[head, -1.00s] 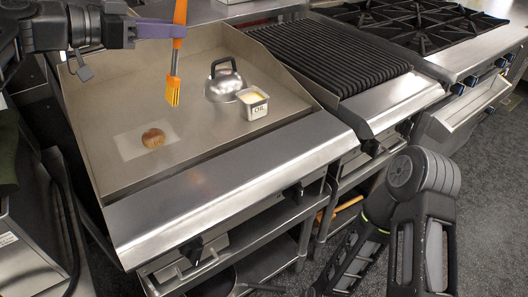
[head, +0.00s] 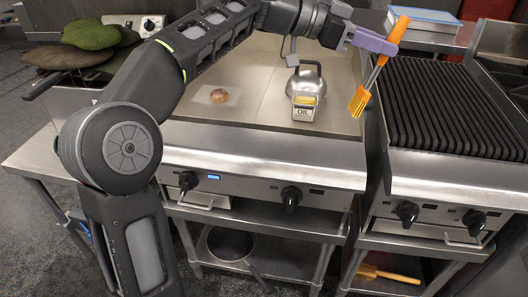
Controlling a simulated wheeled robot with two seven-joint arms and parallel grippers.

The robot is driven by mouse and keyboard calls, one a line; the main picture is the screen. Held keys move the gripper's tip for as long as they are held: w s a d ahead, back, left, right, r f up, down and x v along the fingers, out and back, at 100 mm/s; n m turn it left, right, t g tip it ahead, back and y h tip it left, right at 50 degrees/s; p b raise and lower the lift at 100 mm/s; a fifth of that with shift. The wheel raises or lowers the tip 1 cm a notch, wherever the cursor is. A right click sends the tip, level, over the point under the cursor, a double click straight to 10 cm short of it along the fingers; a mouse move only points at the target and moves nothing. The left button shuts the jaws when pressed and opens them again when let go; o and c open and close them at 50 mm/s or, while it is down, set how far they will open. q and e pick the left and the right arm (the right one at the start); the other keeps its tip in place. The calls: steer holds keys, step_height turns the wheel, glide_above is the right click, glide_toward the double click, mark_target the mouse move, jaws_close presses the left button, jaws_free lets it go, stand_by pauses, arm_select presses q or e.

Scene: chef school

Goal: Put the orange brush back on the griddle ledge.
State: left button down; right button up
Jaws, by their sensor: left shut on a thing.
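The orange brush (head: 397,31) is held tilted in my left gripper (head: 374,41), whose purple fingers are shut on its handle. Its orange bristles (head: 358,101) point down, in the picture by the right side of the griddle (head: 345,112). They appear raised; the exact height is hard to tell. The bare steel griddle ledge (head: 270,147) runs along the griddle's front, above the knobs. My right gripper is not in view.
A round patty (head: 219,96) lies on a pale sheet at left. A ridged grill (head: 455,105) is at right.

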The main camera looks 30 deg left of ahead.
arm_select(q)
steer(key=shift+d, duration=0.1)
stand_by(0.3)
steer(key=shift+f+p, duration=0.15)
steer(key=shift+p, duration=0.35)
steer(key=s+a+f+m+g+y+p, duration=0.1)
steer(key=s+a+f+g+y+p, duration=0.3)
steer(key=a+p, duration=0.5)
steer(key=s+a+f+m+g+y+p, duration=0.1)
steer(key=s+a+f+g+y+p, duration=0.2)
steer(key=s+a+f+y+p, duration=0.4)
steer(key=a+f+y+p, duration=0.1)
steer(key=a+p, duration=0.1)
steer(key=a, duration=0.2)
steer(key=shift+m+g+p, duration=0.3)
steer(key=shift+g, duration=0.1)
